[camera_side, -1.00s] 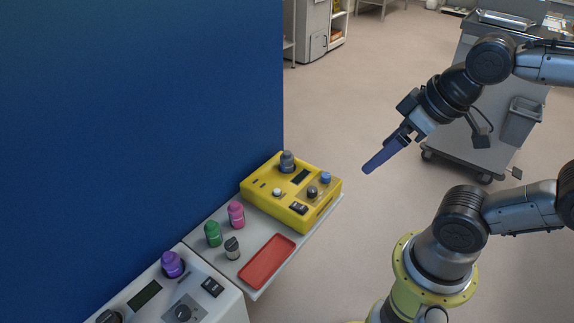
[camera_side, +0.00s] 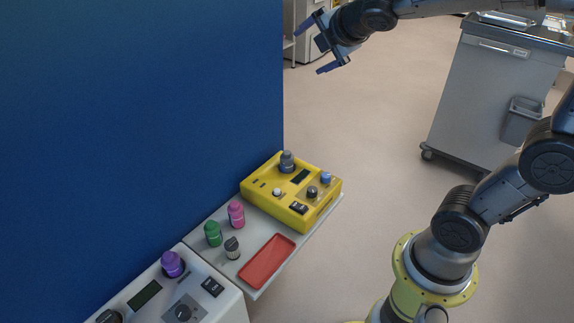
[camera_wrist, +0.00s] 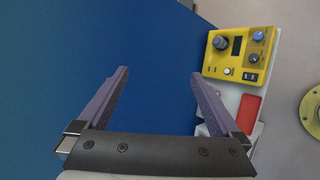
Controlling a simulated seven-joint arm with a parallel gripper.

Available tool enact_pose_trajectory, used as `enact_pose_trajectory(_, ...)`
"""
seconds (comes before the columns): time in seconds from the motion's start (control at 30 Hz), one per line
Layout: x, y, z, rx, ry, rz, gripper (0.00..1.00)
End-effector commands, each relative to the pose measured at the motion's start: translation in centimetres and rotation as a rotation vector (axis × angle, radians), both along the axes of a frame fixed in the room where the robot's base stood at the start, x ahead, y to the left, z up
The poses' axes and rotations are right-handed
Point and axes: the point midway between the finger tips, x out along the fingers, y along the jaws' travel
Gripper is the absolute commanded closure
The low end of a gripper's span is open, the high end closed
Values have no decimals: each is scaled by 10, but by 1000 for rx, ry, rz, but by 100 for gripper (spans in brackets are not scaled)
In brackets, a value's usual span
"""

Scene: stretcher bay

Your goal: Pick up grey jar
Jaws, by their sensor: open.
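A grey jar (camera_side: 287,160) stands upright in a round dark seat at the back of a yellow device (camera_side: 262,189). In the wrist view the grey jar (camera_wrist: 220,42) shows at upper right, to the right of my fingers and apart from them. My gripper (camera_side: 306,54) is open and empty, high above the yellow device and well clear of it. Its two blue-violet fingers (camera_wrist: 158,78) stand wide apart in the wrist view, with only the blue panel between them.
A tall blue panel (camera_side: 140,110) borders the shelf. On the grey shelf are a pink jar (camera_side: 236,214), a green jar (camera_side: 213,233), a small dark-topped container (camera_side: 232,248) and a red tray (camera_side: 266,261). A purple jar (camera_side: 172,264) sits in a white device (camera_side: 213,309).

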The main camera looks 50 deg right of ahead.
Motion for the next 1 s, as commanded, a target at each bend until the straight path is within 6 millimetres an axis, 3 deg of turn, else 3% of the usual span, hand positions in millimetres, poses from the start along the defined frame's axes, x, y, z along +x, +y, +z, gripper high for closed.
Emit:
enact_pose_trajectory(0.03, 28, -9, -11, -102, 54, 67, 0)
enact_pose_trajectory(0.2, 103, -33, -59, -400, 218, 311, 0)
enact_pose_trajectory(0.27, 125, -42, -84, -481, 278, 394, 0)
enact_pose_trajectory(0.43, 168, -68, -177, -635, 448, 619, 0)
enact_pose_trajectory(0.57, 178, -88, -261, -666, 566, 749, 0)
enact_pose_trajectory(0.6, 177, -94, -285, -659, 596, 775, 0)
enact_pose_trajectory(0.73, 162, -110, -353, -609, 685, 810, 0)
enact_pose_trajectory(0.83, 148, -116, -385, -565, 729, 814, 0)
enact_pose_trajectory(1.0, 140, -124, -407, -537, 754, 810, 0)
